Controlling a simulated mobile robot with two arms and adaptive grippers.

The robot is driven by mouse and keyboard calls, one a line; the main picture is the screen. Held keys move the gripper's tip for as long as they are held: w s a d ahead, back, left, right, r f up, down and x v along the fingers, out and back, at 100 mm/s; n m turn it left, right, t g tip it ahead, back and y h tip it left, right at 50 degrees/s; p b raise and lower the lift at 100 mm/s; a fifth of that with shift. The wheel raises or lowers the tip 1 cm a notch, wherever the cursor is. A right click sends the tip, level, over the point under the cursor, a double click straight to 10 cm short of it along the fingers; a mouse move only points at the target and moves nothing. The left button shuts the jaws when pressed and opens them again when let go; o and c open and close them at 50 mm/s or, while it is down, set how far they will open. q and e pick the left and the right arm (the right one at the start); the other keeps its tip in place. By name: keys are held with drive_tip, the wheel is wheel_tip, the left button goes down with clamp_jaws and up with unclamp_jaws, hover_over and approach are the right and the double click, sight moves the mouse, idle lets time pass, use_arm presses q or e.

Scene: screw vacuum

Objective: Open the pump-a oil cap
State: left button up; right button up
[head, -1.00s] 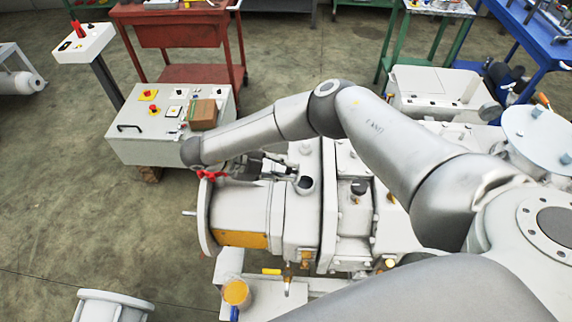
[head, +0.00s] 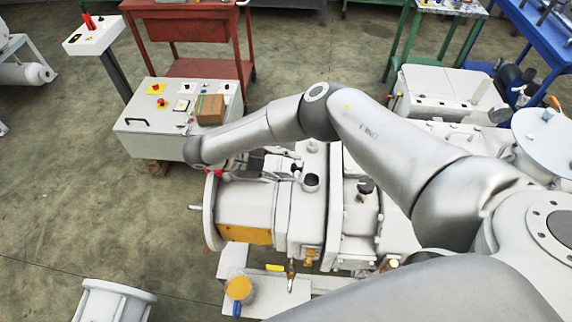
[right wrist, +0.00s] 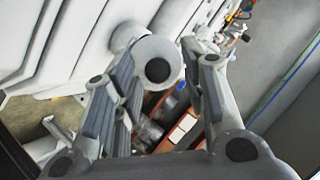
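A white pump (head: 245,205) lies across the middle of the head view. On its top is a round black cap (head: 311,182) in a pale collar. A second dark cap (head: 366,187) sits further right; no label shows which one is the oil cap. A pale cylinder with a dark round end (right wrist: 158,69) shows between the fingertips, nearer the left finger; contact cannot be told. My left gripper is not in view.
A control box (head: 155,140) with buttons and a cardboard box (head: 210,108) stands behind left. A red cart (head: 185,70) is beyond it. A yellow-capped part (head: 239,289) sits in front of the pump. Open floor lies left.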

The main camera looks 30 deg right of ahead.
drive_tip(key=v, duration=1.2)
drive_tip(key=shift+f, duration=0.15)
idle(0.4)
